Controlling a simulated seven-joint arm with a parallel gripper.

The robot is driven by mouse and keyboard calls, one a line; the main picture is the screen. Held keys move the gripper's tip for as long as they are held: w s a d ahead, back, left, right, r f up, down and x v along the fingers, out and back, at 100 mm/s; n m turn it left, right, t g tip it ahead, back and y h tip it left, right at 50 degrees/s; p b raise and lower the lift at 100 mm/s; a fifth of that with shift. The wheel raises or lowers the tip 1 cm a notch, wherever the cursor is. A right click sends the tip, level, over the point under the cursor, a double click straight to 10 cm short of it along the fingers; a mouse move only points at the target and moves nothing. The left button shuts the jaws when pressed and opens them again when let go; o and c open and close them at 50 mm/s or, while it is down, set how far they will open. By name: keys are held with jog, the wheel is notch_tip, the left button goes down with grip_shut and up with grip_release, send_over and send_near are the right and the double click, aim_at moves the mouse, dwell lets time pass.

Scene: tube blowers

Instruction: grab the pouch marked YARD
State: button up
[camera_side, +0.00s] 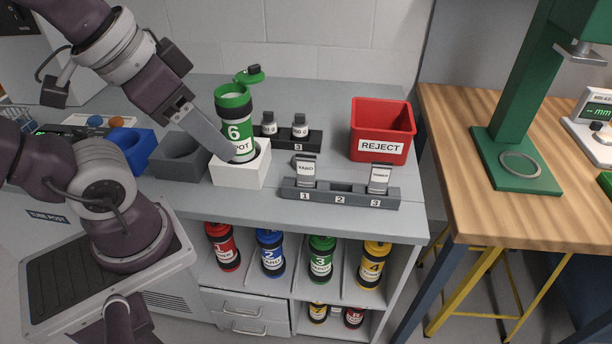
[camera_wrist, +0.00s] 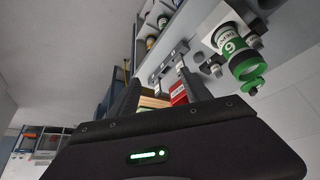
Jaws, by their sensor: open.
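The pouch marked YARD (camera_side: 305,168) is pale with a dark top. It stands upright in slot 1, at the left end of a dark three-slot rack (camera_side: 341,196). Another pouch (camera_side: 380,178) stands in slot 3; its small label is hard to read. Slot 2 is empty. My gripper (camera_side: 228,152) is left of the YARD pouch and apart from it, overlapping the left side of a green canister in the picture. In the wrist view, the fingers of my gripper (camera_wrist: 162,92) are spread with nothing held, and the rack (camera_wrist: 168,62) lies beyond them, small.
The green canister 6 (camera_side: 234,122) stands with its lid open in a white block (camera_side: 241,173). A rack of small bottles (camera_side: 288,137) is behind the pouches. A red REJECT bin (camera_side: 382,131) stands at the right. Grey (camera_side: 180,156) and blue (camera_side: 130,150) bins are left.

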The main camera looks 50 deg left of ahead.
notch_tip(320, 180, up, 3)
jog(key=m+t+y, duration=0.4)
jog(key=m+y, duration=0.6)
jog(key=m, duration=1.7)
send_over(308, 163)
jog(key=s+d, duration=0.2)
jog(key=d, duration=0.1)
jog(key=shift+h, duration=0.3)
jog(key=f, duration=1.5)
jog(key=a+f, duration=0.1)
jog(key=f, duration=0.6)
jog(key=shift+f, duration=0.25)
jog(key=x, duration=0.5)
jog(key=f+x, duration=0.1)
jog(key=x, duration=0.1)
jog(key=shift+s+a, duration=0.2)
jog(key=shift+s, duration=0.05)
